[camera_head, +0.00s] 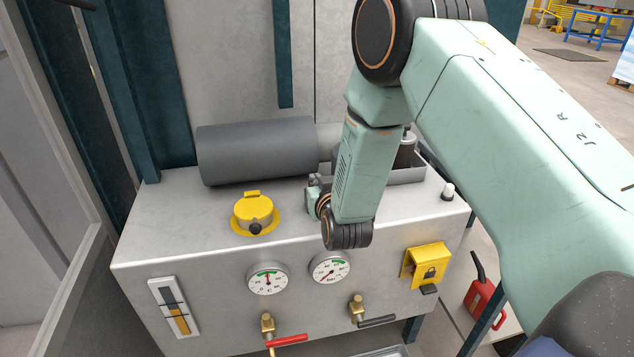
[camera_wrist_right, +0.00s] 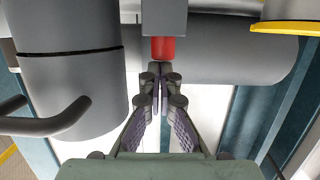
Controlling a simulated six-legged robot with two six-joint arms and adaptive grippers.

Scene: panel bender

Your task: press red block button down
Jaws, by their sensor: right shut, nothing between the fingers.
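The red block button (camera_wrist_right: 163,48) shows in the right wrist view as a short red piece projecting from a grey block (camera_wrist_right: 164,17). My right gripper (camera_wrist_right: 160,69) is shut and empty, with its fingertips right at the free end of the button. I cannot tell whether they touch it. In the head view my right gripper (camera_head: 314,184) is partly hidden by my right arm, over the top of the metal cabinet (camera_head: 200,255). The red button does not show there. My left gripper is not in view.
A large grey cylinder (camera_head: 257,150) lies behind the gripper; a yellow-capped filler (camera_head: 255,212) stands left. Two gauges (camera_head: 268,279), a yellow lock box (camera_head: 426,264) and a red-handled valve (camera_head: 287,340) project at the front. A dark cylinder (camera_wrist_right: 70,75) is close in the wrist view.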

